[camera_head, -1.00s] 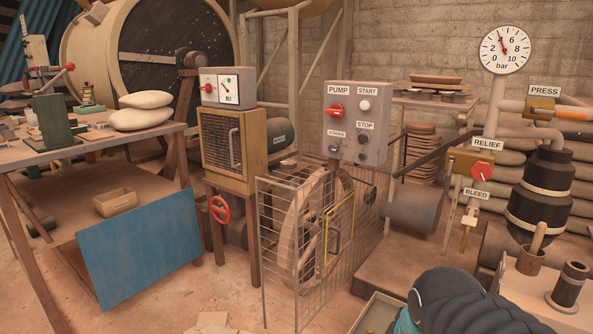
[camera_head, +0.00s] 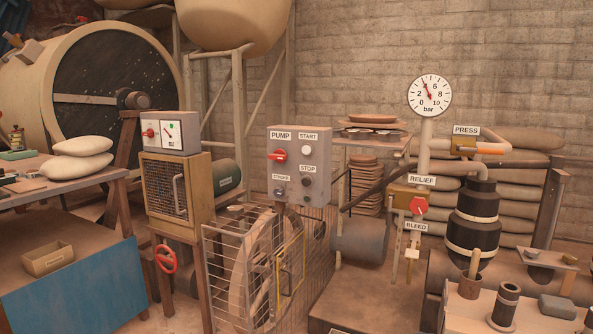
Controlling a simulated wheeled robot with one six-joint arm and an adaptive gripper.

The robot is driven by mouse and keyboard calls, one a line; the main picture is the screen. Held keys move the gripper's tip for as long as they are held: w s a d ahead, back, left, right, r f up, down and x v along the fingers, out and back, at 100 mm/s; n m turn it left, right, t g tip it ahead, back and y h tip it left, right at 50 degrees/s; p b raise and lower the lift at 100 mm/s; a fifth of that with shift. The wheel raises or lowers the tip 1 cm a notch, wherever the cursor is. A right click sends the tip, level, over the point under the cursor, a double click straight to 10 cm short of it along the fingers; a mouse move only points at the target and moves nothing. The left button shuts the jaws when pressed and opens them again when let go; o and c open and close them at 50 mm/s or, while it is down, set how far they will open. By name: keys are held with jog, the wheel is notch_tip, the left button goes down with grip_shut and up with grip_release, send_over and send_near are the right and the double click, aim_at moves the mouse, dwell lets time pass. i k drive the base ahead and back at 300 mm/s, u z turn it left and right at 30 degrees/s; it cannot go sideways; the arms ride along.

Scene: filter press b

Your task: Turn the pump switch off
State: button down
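The grey pump control box (camera_head: 313,140) stands on a post near the middle of the view. Its red pump switch (camera_head: 279,155) sits under the PUMP label (camera_head: 280,135), with the handle pointing left, roughly horizontal. A white START button (camera_head: 306,150) and a dark STOP button (camera_head: 306,183) are on its right side. A small knob with a STROKE-like label (camera_head: 281,178) is at lower left. My gripper is not in view.
A wire mesh guard (camera_head: 240,275) around a large wheel stands in front of the box. A smaller grey box (camera_head: 163,132) with a red switch sits on a cabinet at left. A pressure gauge (camera_head: 430,95) and a RELIEF valve (camera_head: 418,205) stand at right.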

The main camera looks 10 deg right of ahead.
aim_at(279, 154)
jog(key=u, duration=0.85)
jog(key=i, duration=0.35)
jog(key=z, duration=0.35)
